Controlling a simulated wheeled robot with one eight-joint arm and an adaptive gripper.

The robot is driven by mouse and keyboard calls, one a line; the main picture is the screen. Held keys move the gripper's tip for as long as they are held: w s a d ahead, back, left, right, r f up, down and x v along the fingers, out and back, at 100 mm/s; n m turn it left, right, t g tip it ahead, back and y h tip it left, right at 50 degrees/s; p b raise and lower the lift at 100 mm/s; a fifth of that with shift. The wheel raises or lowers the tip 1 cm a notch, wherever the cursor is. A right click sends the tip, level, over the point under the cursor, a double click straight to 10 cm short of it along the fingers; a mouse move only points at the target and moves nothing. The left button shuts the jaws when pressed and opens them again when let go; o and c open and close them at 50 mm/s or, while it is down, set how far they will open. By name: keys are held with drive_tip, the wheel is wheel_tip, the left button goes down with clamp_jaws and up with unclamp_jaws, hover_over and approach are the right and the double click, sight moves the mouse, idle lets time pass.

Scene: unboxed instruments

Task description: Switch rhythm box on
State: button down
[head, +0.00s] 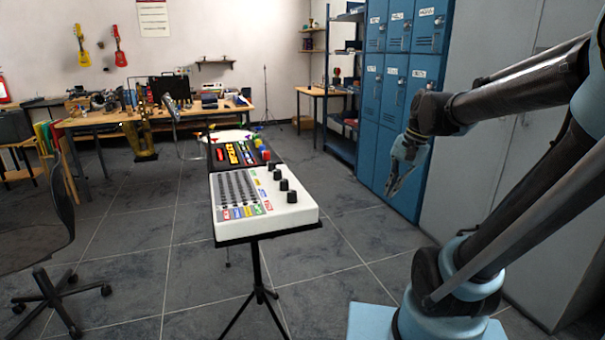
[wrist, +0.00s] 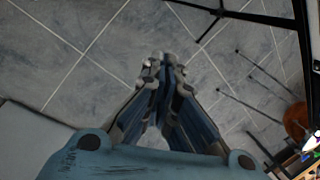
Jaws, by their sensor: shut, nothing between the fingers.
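The white rhythm box (head: 250,200) sits on a black tripod stand in front of me in the head view. Its top has rows of small dark buttons on the left, several black knobs on the right, and coloured keys along the near edge. A dark panel with coloured parts lies just behind it. My gripper (head: 391,192) is right of the rhythm box, in the air, apart from it and pointing down. In the wrist view my gripper (wrist: 163,62) is shut and empty above the floor. The rhythm box cannot be made out there.
Blue lockers (head: 390,105) stand close behind my gripper on the right. A dark office chair (head: 40,225) is at the left. A cluttered wooden workbench (head: 110,118) is at the back. The tiled floor around the stand is clear.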

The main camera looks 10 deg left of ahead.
drive_tip(key=w+a+r+m+g+y, duration=0.1)
drive_tip(key=w+a+r+m+g, duration=0.1)
drive_tip(key=w+a, duration=0.6)
drive_tip(key=w+a+r+m+g+y, duration=0.2)
drive_tip(key=w+a+r+m, duration=0.1)
drive_tip(key=w+a, duration=0.6)
drive_tip(key=a+m, duration=0.1)
drive_tip(key=a, duration=0.3)
drive_tip(key=shift+w+r+m, duration=0.25)
drive_tip(key=shift+r+m, duration=0.05)
drive_tip(key=shift+m, duration=0.1)
drive_tip(key=shift+a+f, duration=0.1)
drive_tip(key=s+a+f, duration=0.5)
drive_tip(key=a+f, duration=0.3)
drive_tip(key=shift+s+a, duration=0.15)
drive_tip(key=shift+a, duration=0.1)
drive_tip(key=shift+f, duration=0.1)
